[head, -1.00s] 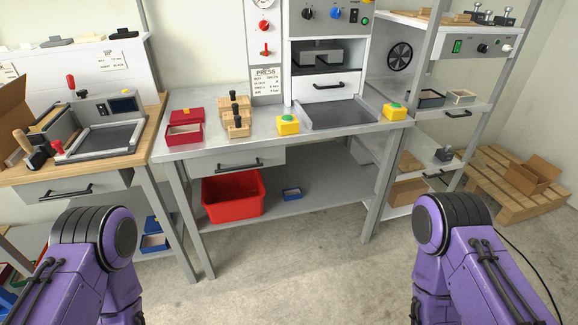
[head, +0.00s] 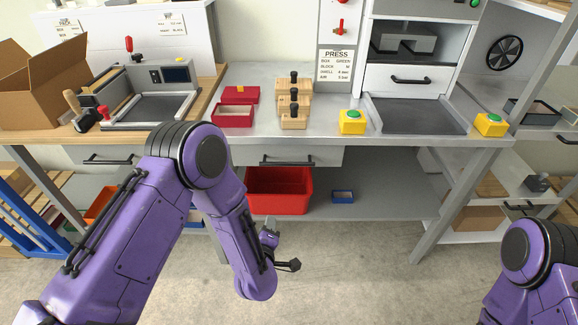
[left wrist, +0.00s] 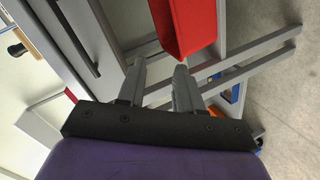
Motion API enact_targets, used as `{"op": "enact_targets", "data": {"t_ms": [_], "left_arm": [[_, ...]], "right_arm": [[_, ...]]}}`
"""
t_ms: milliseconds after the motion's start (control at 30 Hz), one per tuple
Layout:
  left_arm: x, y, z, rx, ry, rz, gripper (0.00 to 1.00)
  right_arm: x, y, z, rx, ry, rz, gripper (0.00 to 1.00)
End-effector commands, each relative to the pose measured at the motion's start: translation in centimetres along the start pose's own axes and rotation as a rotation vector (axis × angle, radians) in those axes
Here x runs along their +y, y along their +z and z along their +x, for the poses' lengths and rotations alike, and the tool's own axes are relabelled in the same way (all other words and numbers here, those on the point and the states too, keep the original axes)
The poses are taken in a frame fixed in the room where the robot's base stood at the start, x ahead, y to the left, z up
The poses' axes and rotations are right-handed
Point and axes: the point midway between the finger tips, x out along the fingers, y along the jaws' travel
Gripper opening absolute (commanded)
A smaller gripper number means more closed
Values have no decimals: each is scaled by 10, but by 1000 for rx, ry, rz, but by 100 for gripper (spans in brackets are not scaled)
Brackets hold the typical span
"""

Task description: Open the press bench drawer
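The press bench drawer (head: 327,156) is a grey front under the left part of the metal press bench, with a black bar handle (head: 287,161). It looks shut. In the left wrist view the handle (left wrist: 74,38) lies at upper left, tilted, beyond my fingers. My left gripper (head: 269,236) is low in front of the bench, below the drawer, partly hidden by my purple forearm. In the left wrist view its two grey fingers (left wrist: 158,78) are apart with nothing between them, clear of the handle. My right gripper is out of view.
A red bin (head: 279,205) stands on the lower shelf under the drawer, close to my left gripper, with a small blue box (head: 343,196) to its right. The benchtop holds a red box (head: 233,116), wooden blocks (head: 294,120) and yellow buttons. Floor in front is clear.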

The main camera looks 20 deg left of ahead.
Motion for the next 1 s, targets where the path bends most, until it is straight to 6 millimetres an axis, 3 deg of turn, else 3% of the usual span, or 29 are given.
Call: {"op": "enact_targets", "data": {"t_ms": [33,100,200,367,700,1000], "left_arm": [[39,4,16,44,111,-136,35],[85,2,25,89,232,-307,35],[121,-1,30,115,323,-440,35],[134,-7,51,122,337,-465,35],[152,-20,116,121,333,-460,35],[154,-21,127,118,331,-456,35]], "right_arm": [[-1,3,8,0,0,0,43],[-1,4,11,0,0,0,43],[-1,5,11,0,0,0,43],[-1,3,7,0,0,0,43],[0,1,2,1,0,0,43],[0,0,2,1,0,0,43]]}}
